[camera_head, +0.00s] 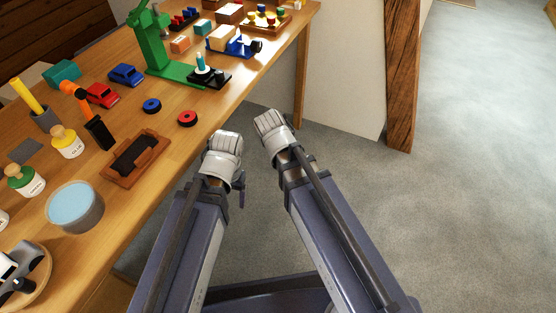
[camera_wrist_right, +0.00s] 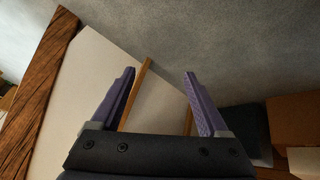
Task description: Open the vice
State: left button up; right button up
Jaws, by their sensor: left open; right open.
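A blue vice-like tool (camera_head: 242,47) with a dark knob at its right end stands on the workbench near its far right edge. A pale-topped block sits on or in it, and I cannot tell how far its jaws are apart. My left gripper (camera_head: 241,194) is partly hidden by its own arm, off the bench's right edge, far from the vice. My right gripper is hidden in the head view. In the right wrist view (camera_wrist_right: 160,76) its two purple fingers are apart with nothing between them.
The wooden workbench (camera_head: 190,125) holds a green press (camera_head: 152,45), red and blue toy cars, glue bottles, a brown wooden tray (camera_head: 137,158) and a round tin (camera_head: 75,207). A wooden post (camera_head: 401,75) stands right of the bench. Grey floor lies open on the right.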

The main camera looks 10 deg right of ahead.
jog(key=shift+s+a+f+n+g, duration=0.15)
jog(key=shift+s+a+f+g, duration=0.15)
jog(key=shift+s, duration=0.55)
jog(key=shift+s+a+f+n+g, duration=0.25)
jog(key=shift+s+a+g, duration=0.1)
jog(key=shift+s, duration=0.45)
jog(key=shift+s+a+f+n+g, duration=0.1)
jog(key=shift+s+a+f+g, duration=0.2)
jog(key=shift+s, duration=0.55)
